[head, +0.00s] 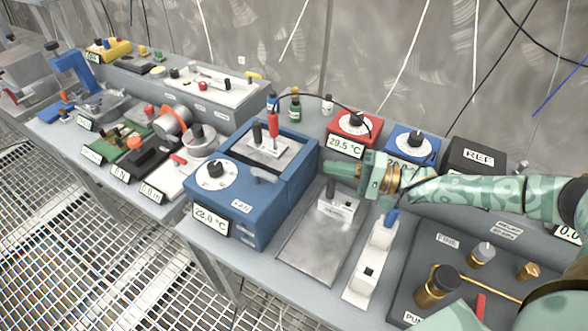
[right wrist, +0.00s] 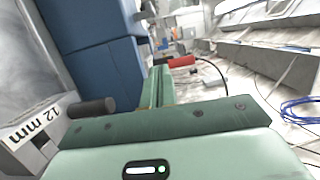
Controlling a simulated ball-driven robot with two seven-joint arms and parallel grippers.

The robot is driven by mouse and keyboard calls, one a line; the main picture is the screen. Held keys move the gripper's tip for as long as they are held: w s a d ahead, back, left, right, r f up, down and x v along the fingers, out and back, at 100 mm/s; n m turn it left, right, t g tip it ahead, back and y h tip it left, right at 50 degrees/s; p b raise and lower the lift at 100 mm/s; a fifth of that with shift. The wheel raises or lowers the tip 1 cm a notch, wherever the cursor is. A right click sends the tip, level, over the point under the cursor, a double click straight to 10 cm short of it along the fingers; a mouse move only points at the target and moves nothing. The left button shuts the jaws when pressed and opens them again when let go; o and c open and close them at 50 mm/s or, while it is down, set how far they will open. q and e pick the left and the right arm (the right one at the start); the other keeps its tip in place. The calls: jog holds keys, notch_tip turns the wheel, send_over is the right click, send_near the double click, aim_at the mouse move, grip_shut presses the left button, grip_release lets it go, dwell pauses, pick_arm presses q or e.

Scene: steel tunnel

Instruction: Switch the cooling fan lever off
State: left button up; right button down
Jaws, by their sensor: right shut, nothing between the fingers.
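The blue box (head: 235,222) labelled FAN stands mid-bench, with a white dial and a 28.0 °C display. A small grey-blue lever (head: 263,176) lies on its top beside the dial, near the FAN label; its exact setting is hard to tell. My right gripper (head: 333,169) is shut and empty just right of the box's right wall, pointing left toward it, and does not visibly touch the lever. The right wrist view shows the closed green fingers (right wrist: 160,86) beside the box's blue side (right wrist: 105,65); the lever is not visible there. My left gripper is not in view.
A metal plate (head: 310,250) with a 12 mm block (head: 338,203) lies below the gripper. A white switch strip (head: 370,262) stands right of it. Red (head: 352,132) and blue (head: 410,145) dial boxes stand behind. A red-handled probe (head: 272,125) stands in the blue box.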

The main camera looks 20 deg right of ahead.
jog(key=w+a, duration=0.1)
jog(key=a, duration=0.2)
jog(key=w+a, duration=0.1)
jog(key=a, duration=0.2)
jog(key=w+a, duration=0.2)
jog(key=a, duration=0.2)
jog(key=shift+w+a, duration=0.1)
jog(key=shift+s+a, duration=0.3)
jog(key=shift+a, duration=0.15)
